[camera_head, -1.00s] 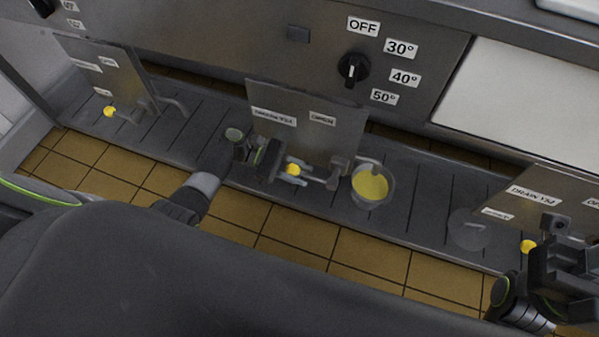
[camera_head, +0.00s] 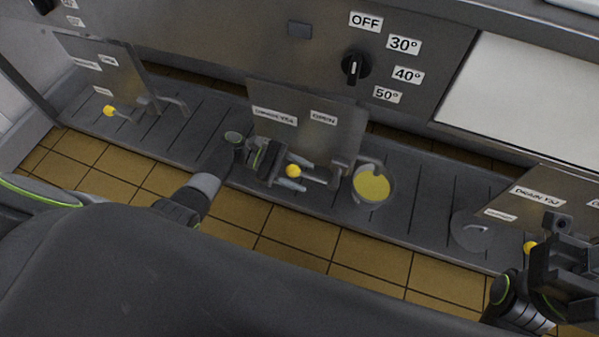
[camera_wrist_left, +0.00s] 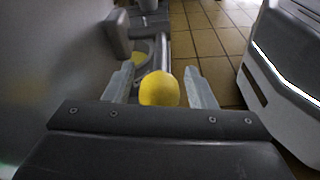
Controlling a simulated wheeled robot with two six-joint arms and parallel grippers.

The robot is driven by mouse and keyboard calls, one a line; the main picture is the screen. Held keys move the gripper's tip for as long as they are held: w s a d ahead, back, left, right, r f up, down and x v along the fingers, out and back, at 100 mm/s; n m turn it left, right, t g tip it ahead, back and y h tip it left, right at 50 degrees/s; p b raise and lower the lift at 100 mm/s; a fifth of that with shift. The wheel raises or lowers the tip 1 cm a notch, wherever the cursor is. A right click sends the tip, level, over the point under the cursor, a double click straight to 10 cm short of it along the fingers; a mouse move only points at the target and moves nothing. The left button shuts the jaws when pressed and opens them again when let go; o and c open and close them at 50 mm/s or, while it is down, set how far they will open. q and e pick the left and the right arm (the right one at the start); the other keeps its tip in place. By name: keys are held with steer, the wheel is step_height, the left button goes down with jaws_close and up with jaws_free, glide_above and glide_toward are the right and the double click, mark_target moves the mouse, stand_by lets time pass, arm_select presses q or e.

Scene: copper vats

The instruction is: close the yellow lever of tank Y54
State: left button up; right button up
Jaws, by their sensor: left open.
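The yellow lever knob (camera_head: 293,171) is at the front of the middle metal plate (camera_head: 318,118), whose small label seems to read Y54. Next to the knob is a label that seems to read OPEN. My left gripper (camera_head: 299,174) is open, with one finger on each side of the knob. In the left wrist view the knob (camera_wrist_left: 159,90) sits between the two spread fingers (camera_wrist_left: 159,86), with gaps on both sides. The lever's rod is mostly hidden. My right gripper (camera_head: 570,265) is at the lower right; its fingers are not clear.
Other yellow knobs show at the left plate (camera_head: 109,111) and at the right plate (camera_head: 530,247). The tiled floor (camera_head: 300,230) in front is clear.

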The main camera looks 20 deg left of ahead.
arm_select(q)
steer(key=p+v, duration=0.1)
steer(key=v, duration=1.6)
steer(key=shift+a+p, duration=0.2)
steer(key=shift+p, duration=0.1)
steer(key=shift+r, duration=0.1)
